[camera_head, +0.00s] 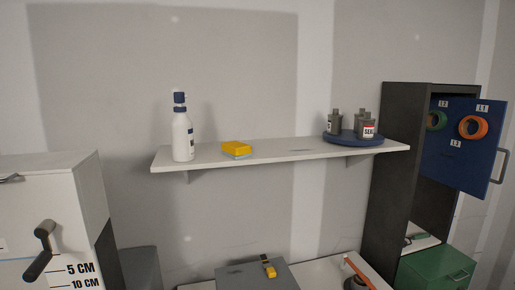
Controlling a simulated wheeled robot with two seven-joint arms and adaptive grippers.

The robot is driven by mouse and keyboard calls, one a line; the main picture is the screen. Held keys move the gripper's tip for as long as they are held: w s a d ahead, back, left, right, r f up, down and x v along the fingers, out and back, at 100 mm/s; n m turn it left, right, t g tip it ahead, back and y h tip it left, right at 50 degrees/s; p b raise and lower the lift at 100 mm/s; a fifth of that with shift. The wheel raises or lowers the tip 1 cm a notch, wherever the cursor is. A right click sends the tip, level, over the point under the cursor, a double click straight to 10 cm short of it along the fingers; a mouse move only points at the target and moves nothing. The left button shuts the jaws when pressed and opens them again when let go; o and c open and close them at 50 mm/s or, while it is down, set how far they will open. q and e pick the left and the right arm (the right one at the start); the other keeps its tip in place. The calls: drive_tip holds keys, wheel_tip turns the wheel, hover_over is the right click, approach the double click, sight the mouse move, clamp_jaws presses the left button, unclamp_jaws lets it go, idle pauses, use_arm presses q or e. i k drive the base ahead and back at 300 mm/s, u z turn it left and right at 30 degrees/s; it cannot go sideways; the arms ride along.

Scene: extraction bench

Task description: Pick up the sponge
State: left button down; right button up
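A yellow sponge (237,148) with a paler greenish-grey underside lies flat on the white wall shelf (285,153), left of the shelf's middle. A white spray-type bottle (182,135) with a blue cap stands to its left, with a gap between them. Neither of my grippers shows in the head view, so nothing is seen touching the sponge.
A blue round tray (352,141) with several grey bottles sits at the shelf's right end. A dark cabinet (392,130) with an open blue door (462,160) stands at the right. A white cabinet (88,190) with a crank handle stands at the left.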

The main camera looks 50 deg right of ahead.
sight(236, 150)
drive_tip(key=z, duration=0.95)
drive_tip(key=i, duration=0.85)
drive_tip(key=z, duration=0.9)
